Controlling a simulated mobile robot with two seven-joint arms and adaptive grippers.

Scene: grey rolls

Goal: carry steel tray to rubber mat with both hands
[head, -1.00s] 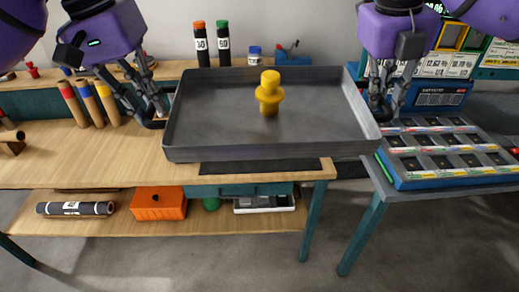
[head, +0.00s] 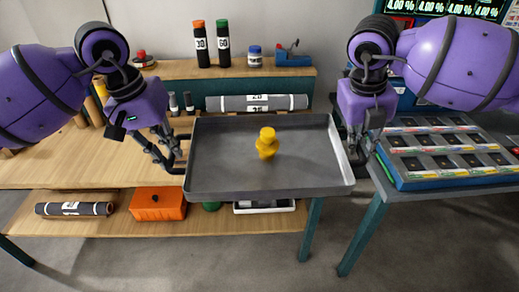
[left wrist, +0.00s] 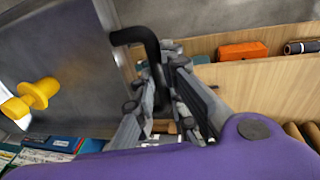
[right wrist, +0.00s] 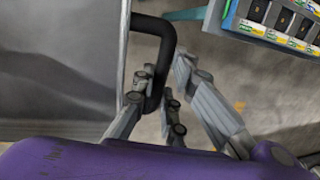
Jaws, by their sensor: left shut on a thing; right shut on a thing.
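The steel tray (head: 225,165) is a grey, shallow, rimmed tray in the middle of the head view, over the front of the wooden bench, looking nearly level. A yellow knobbed piece (head: 267,143) stands upright in it; it also shows in the left wrist view (left wrist: 40,92). My left gripper (head: 177,165) is shut on the tray's left black handle (left wrist: 150,42). My right gripper (head: 358,158) is shut on the right black handle (right wrist: 163,38). The rubber mat is hidden behind the tray. I cannot tell whether the tray touches anything below.
The bench (head: 60,165) has free wood left of the tray. A grey roll (head: 240,103) lies behind it, below a shelf with dark rolls (head: 223,45) and a jar (head: 255,57). A blue compartment case (head: 440,155) stands on the right table. An orange box (head: 158,203) sits on the lower shelf.

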